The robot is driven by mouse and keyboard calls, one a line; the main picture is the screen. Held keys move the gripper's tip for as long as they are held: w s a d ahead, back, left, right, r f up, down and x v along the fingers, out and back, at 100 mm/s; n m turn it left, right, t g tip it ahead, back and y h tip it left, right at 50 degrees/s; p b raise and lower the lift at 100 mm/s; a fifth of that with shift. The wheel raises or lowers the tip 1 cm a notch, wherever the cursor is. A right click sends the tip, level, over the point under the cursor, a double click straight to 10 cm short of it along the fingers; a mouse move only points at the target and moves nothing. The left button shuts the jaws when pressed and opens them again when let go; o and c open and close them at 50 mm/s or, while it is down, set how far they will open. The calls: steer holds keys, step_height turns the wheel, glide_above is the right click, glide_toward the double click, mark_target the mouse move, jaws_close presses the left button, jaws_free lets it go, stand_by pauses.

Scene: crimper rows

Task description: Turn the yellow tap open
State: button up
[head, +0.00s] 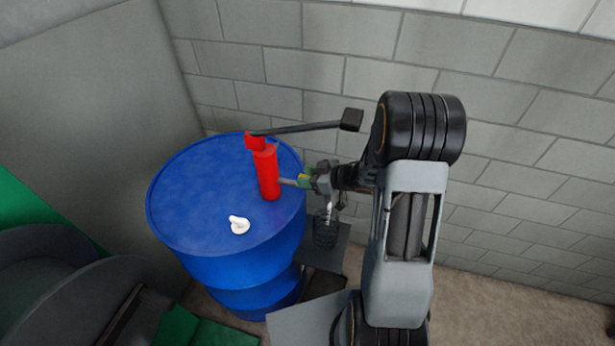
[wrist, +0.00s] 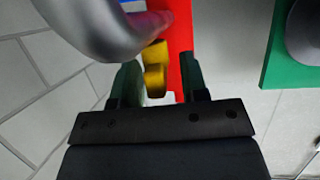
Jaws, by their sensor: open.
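My gripper (wrist: 160,64) is open, with one finger on each side of the tap. I cannot tell whether either finger touches it. In the head view the red pump (head: 267,172) stands upright on a blue drum (head: 195,200), and my gripper (head: 303,181) is at its right side. The tap is too small to make out clearly there.
A black lever (head: 305,128) reaches right from the pump's top, above my gripper. A white cap (head: 239,225) lies on the drum top. A grey block wall (head: 520,170) stands behind and to the right. A green panel (wrist: 275,60) shows at the wrist view's right.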

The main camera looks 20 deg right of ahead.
jaws_close()
steer(key=shift+r+n+g+y+p, duration=0.2)
steer(key=shift+n+g+y+p, duration=0.15)
steer(key=shift+g+p, duration=0.2)
steer(key=shift+f+n+g+y+p, duration=0.15)
steer(key=shift+n+g+y+p, duration=0.15)
steer(key=shift+n, duration=0.15)
jaws_free()
steer(key=b+v, duration=0.1)
steer(key=v, duration=1.3)
